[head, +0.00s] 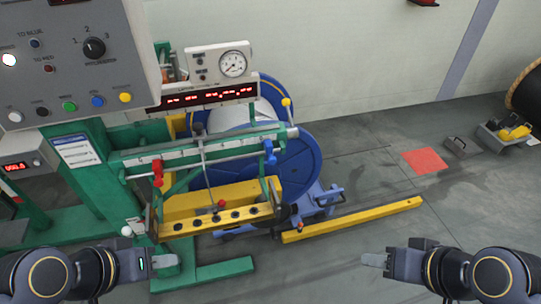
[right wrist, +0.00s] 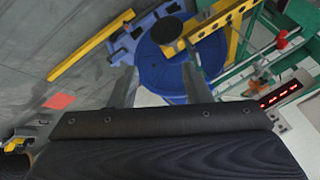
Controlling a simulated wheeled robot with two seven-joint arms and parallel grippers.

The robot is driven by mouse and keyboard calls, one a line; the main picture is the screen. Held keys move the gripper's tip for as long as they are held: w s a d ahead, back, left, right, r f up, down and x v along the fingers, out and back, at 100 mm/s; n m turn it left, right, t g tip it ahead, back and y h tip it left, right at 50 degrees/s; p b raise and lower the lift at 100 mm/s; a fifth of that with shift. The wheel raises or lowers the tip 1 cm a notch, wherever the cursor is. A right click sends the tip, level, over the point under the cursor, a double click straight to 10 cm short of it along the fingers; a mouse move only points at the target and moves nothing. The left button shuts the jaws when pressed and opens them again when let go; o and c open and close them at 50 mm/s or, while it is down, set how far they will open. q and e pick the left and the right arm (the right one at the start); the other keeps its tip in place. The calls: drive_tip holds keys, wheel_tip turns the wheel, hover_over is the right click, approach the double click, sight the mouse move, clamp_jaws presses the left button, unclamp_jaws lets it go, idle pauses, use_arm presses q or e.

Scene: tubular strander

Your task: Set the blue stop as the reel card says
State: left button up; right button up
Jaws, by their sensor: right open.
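The blue stop (head: 270,153) hangs near the right end of the white scale rail (head: 220,145) on the green machine. A red stop (head: 157,170) sits near the rail's left end. A white card with a blue header (head: 76,150) is on the green post at left; its print is too small to read. My left gripper (head: 166,262) is low in front of the machine, apart from both stops; its jaw gap cannot be made out. My right gripper (head: 374,260) is over the floor at right, well away from the rail. Its open, empty fingers show in the right wrist view (right wrist: 158,84).
A grey control panel (head: 80,60) with knob and buttons overhangs the upper left. A blue reel (head: 305,160) stands behind the rail. A yellow floor beam (head: 350,219) lies right of the machine. A red floor patch (head: 425,161) and open floor are further right.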

drive_tip(key=shift+o, duration=0.3)
drive_tip(key=n+t+b, duration=0.5)
drive_tip(key=t+b, duration=0.7)
drive_tip(key=b, duration=0.6)
approach(272, 162)
drive_tip(key=w, duration=0.1)
drive_tip(key=shift+y, duration=0.4)
drive_tip(key=x, duration=0.7)
drive_tip(key=shift+w+d+f, duration=0.1)
drive_tip(key=shift+w+d, duration=0.05)
drive_tip(key=shift+w, duration=0.05)
drive_tip(key=shift+b, duration=0.3)
clamp_jaws()
